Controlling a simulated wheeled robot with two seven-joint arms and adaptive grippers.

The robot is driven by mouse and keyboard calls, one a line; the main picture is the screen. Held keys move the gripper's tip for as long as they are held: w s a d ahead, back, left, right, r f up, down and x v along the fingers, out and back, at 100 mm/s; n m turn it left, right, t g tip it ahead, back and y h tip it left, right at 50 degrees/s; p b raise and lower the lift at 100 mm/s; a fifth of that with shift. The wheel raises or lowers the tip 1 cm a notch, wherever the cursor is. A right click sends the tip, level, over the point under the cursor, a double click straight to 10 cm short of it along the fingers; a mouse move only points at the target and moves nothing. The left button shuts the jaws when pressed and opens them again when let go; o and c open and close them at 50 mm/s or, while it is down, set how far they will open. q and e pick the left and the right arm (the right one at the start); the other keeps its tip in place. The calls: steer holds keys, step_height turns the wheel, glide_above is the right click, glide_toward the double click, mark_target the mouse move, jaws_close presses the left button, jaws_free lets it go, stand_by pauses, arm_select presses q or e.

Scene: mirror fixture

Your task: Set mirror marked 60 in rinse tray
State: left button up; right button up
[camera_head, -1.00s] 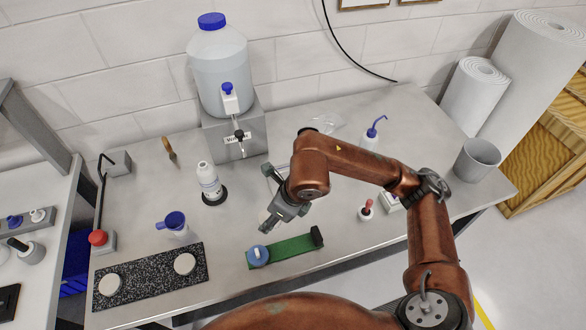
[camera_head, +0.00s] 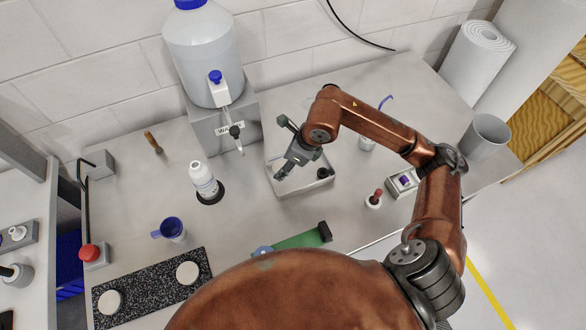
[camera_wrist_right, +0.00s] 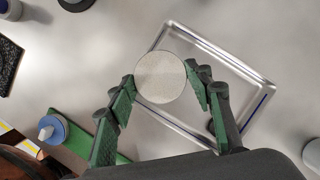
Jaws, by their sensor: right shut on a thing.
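My right gripper (camera_head: 282,172) is shut on a round, pale grey mirror (camera_wrist_right: 160,77), which shows between its green fingers in the right wrist view. No number can be read on this mirror. Two more round discs, one (camera_head: 109,302) and another (camera_head: 187,272), lie on a black speckled slab. My left gripper is not in view.
A water jug (camera_head: 200,55) on a grey stand (camera_head: 222,125) rises behind the tray to the left. The bench right of the tray is partly clear.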

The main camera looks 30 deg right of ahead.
mark_target(293, 176)
steer(key=d+f, duration=0.2)
steer(key=f, duration=0.1)
steer(key=shift+w+d, duration=0.25)
steer(key=shift+w, duration=0.1)
steer(key=shift+w+f, duration=0.1)
steer(key=shift+f, duration=0.1)
steer(key=shift+d+f, duration=0.2)
steer(key=shift+f, duration=0.05)
steer(key=f, duration=0.3)
steer(key=shift+w+d+f, duration=0.1)
steer(key=shift+d+f, duration=0.1)
steer(key=shift+f, duration=0.1)
steer(key=o, duration=1.2)
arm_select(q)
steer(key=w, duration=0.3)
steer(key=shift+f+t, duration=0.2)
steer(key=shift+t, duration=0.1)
arm_select(e)
steer(key=shift+o, duration=0.2)
